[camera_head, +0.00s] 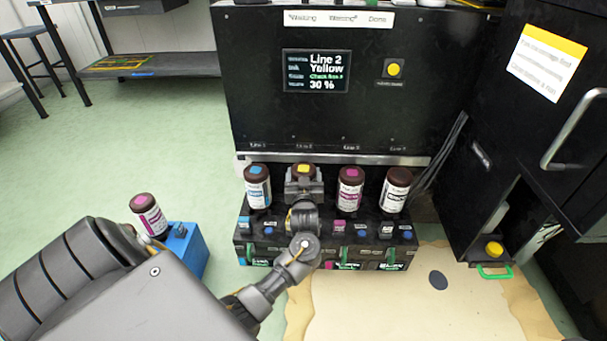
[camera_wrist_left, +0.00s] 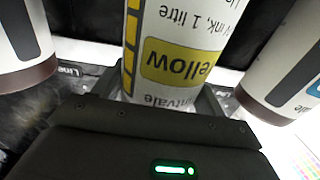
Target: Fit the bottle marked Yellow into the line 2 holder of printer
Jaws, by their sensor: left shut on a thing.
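The bottle marked Yellow (camera_wrist_left: 180,60) fills the middle of the left wrist view, its label upside down there. In the head view its brown cap with a yellow patch (camera_head: 303,169) shows above my left gripper (camera_head: 303,190), which is shut on the bottle and hides most of its body. The bottle is second from the left in the row at the front of the black printer (camera_head: 260,115), in the line 2 place. Its cap is about level with its neighbours' caps. Its base is hidden, so I cannot tell whether it is fully seated. My right gripper is not in view.
A cyan-marked bottle (camera_head: 257,188) stands close on the left; a magenta-marked bottle (camera_head: 350,190) and a black-marked bottle (camera_head: 396,190) stand on the right. Another magenta-marked bottle (camera_head: 148,215) is at a blue box (camera_head: 190,255). The printer screen (camera_head: 316,71) reads Line 2 Yellow, 30 %.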

